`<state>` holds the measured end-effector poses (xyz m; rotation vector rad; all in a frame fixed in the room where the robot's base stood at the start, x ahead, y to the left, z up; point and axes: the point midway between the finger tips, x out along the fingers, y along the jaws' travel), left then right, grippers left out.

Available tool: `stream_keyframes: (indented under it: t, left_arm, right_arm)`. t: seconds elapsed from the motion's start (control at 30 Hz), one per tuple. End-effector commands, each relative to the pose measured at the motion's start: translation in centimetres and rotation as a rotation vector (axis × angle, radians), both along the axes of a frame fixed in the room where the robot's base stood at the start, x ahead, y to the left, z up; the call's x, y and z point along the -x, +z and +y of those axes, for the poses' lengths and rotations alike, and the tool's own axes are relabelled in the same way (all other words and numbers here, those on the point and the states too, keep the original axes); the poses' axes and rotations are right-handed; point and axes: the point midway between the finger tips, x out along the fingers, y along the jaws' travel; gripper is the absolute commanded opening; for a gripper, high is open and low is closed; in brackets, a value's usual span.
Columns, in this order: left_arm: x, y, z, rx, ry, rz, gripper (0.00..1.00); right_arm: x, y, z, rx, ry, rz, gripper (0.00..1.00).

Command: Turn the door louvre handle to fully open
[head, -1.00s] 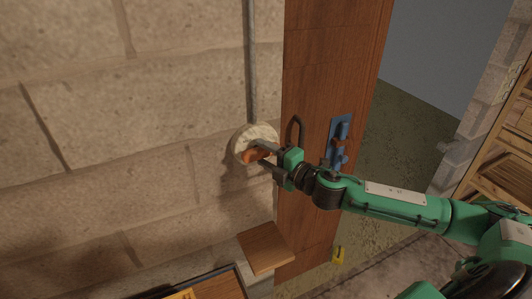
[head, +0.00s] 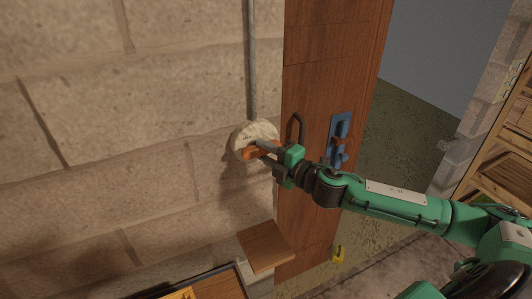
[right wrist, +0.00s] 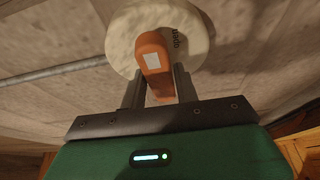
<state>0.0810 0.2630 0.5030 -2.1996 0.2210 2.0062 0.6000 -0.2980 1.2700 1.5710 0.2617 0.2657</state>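The louvre handle (head: 252,154) is an orange lever on a round cream plate (head: 247,133) fixed to the block wall, left of the brown door. In the right wrist view the orange handle (right wrist: 154,55) stands between both fingers of my right gripper (right wrist: 160,80). The fingers appear to press on its sides. In the head view my right gripper (head: 266,148) partly covers the handle. My left gripper is not in view.
A grey pipe (head: 251,60) runs up the wall from the plate. The brown door (head: 330,50) has a dark pull handle (head: 297,124) and a blue latch (head: 341,128) close to my right gripper. A small wooden board (head: 265,247) lies below. Wooden shelves (head: 505,150) stand at the right.

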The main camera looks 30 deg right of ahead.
Motion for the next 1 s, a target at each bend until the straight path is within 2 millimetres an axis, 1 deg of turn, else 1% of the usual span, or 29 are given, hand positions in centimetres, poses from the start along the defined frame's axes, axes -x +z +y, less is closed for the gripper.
stream_keyframes:
  t: [0.03,0.07,0.1,0.37,0.47,0.57,0.7,1.0]
  left_arm:
    - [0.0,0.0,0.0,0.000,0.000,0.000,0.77]
    - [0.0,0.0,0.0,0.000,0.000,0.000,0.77]
    - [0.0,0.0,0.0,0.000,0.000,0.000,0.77]
    - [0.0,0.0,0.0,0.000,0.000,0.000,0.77]
    - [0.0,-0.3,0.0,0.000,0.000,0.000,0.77]
    - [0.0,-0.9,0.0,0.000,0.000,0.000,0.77]
    - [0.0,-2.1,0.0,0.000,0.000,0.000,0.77]
    - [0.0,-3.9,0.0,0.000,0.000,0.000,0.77]
  right_arm:
    - [0.0,0.0,0.0,0.000,0.000,0.001,0.41]
    - [0.0,0.0,0.0,0.000,0.000,0.000,0.47]
    - [0.0,0.0,0.0,0.000,0.000,0.000,0.49]
    - [0.0,0.0,0.0,0.001,0.000,0.000,0.49]
    - [0.3,-0.1,-0.1,0.002,0.000,-0.001,0.49]
    - [1.0,-0.4,-0.4,0.003,-0.001,0.001,0.49]
    - [2.6,-0.6,-0.9,0.005,0.001,0.001,0.49]
    - [5.4,-0.5,-1.8,0.006,0.001,0.001,0.49]
